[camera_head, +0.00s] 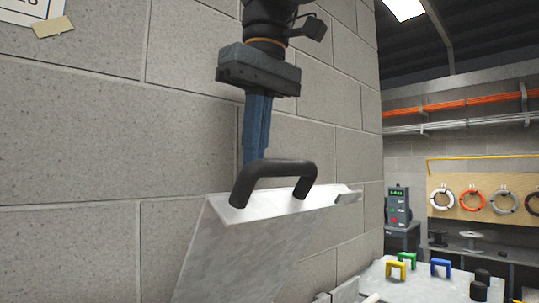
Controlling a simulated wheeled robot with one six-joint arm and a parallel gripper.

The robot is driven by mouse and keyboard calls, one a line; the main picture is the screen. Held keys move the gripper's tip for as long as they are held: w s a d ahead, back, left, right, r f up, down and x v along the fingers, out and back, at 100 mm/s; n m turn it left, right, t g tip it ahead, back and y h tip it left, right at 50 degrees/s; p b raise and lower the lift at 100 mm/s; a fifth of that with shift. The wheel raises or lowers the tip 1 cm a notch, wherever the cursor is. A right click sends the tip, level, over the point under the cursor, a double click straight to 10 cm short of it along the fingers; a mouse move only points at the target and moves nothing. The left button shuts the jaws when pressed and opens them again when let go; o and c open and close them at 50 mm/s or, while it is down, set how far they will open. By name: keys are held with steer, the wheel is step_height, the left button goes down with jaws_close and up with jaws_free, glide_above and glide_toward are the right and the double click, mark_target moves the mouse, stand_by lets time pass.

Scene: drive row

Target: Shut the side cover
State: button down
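The side cover (250,245) seems to be the pale grey-white panel at the lower middle, tilted, with its upper edge nearest the gripper. A black bar handle (275,169) stands on its upper edge. My gripper (251,158) hangs from above with its blue fingers pointing down. The fingertips are at the left part of the handle, and their ends are hidden behind it. The fingers overlap in this view, so I cannot tell whether they are apart or closed, or whether they touch the handle. The cover's lower part is out of view.
A grey block wall (170,130) fills the left, close behind the arm. At the lower right, a workbench (420,288) holds yellow, green and blue bracket-shaped pieces and dark cylinders. A pegboard with coloured rings (487,207) and a control box (399,207) are farther back.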

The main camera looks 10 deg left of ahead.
step_height(320, 180, up, 8)
steer(key=p, duration=0.8)
steer(key=shift+p, duration=0.35)
steer(key=shift+d, duration=0.1)
stand_by(0.8)
